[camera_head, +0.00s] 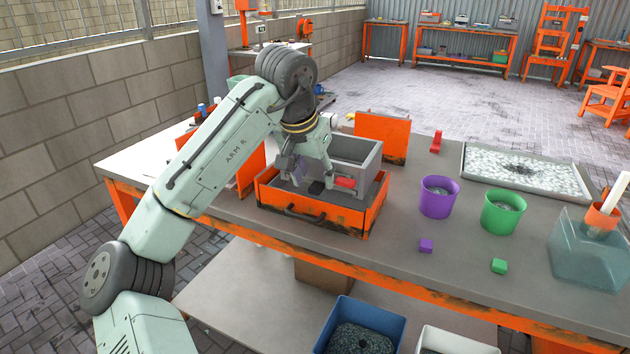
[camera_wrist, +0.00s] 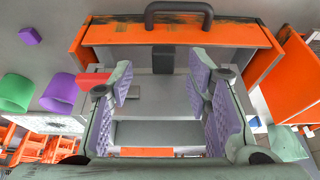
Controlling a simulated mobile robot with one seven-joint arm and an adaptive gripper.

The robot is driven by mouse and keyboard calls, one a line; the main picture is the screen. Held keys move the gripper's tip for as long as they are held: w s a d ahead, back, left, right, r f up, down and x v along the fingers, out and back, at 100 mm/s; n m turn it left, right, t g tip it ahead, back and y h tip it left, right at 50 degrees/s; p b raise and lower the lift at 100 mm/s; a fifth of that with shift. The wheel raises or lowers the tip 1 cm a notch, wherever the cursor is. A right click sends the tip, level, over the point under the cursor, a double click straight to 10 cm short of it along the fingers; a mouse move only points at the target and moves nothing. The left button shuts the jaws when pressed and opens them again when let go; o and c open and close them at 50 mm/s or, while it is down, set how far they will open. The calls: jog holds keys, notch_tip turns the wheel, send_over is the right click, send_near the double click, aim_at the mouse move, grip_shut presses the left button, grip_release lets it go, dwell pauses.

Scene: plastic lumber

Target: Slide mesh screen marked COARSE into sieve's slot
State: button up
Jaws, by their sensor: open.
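My gripper (camera_head: 312,182) is open, with purple ridged pads. It points down over an orange drawer-like box (camera_head: 312,219) with a black handle; the box also shows in the wrist view (camera_wrist: 215,33). A grey open-topped box (camera_head: 368,170), possibly the sieve, stands in the orange box, behind my gripper. A small dark block (camera_wrist: 163,59) and a red piece (camera_wrist: 92,81) lie near the fingertips in the wrist view. Nothing is seen held between the pads. I cannot make out a mesh screen, a COARSE marking or the slot.
Orange upright panels (camera_head: 383,137) stand beside and behind the box. To the right are a purple bucket (camera_head: 437,203), a green bucket (camera_head: 501,218), small purple (camera_head: 426,246) and green (camera_head: 498,266) blocks, a gravel tray (camera_head: 465,158) and a clear container (camera_head: 585,260).

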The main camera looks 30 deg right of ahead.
jog(key=v, duration=0.9)
jog(key=shift+r, duration=0.2)
jog(key=shift+a, duration=0.15)
jog(key=shift+c, duration=0.5)
